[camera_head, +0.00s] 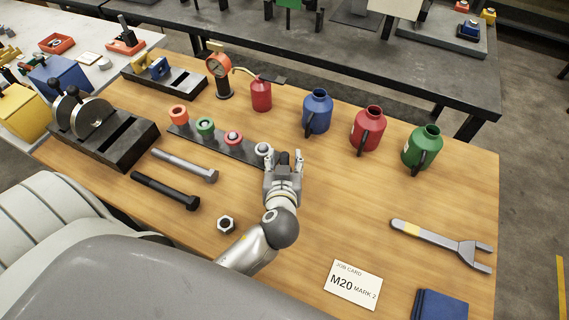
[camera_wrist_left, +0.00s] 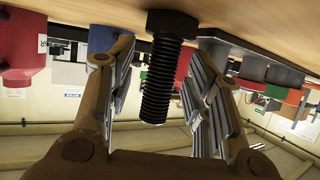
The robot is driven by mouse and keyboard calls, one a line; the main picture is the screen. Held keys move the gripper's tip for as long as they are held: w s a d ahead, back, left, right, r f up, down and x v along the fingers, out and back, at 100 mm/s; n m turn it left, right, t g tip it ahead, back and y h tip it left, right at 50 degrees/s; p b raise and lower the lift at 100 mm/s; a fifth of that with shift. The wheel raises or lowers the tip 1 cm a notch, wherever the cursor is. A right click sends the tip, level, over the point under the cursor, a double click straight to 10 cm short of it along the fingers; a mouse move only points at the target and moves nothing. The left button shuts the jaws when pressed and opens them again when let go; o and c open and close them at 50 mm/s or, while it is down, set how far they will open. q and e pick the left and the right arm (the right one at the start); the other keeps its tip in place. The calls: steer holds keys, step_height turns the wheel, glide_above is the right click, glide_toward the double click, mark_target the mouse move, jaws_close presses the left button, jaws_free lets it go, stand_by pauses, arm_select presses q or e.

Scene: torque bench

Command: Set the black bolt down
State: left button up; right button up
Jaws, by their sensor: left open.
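My left gripper (camera_head: 284,160) is open near the middle of the wooden table (camera_head: 350,200), beside the right end of a dark strip. In the left wrist view, a short black bolt (camera_wrist_left: 160,85) stands between the spread fingers of the gripper (camera_wrist_left: 167,60). Its hex head is against the tabletop and its threaded shank points away from it; gaps show on both sides. In the head view the fingers mostly hide this bolt. A longer black bolt (camera_head: 165,191) lies on the table at the left. My right gripper is not in view.
A grey bolt (camera_head: 185,165) and a nut (camera_head: 226,224) lie to the left. The dark strip (camera_head: 211,138) carries coloured collars. Blue (camera_head: 317,113), red (camera_head: 367,130) and green (camera_head: 422,148) containers stand behind. A wrench (camera_head: 440,243) and job card (camera_head: 353,284) lie right, with bare wood between.

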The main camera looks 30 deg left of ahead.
arm_select(q)
jaws_close()
steer(key=shift+r, duration=0.15)
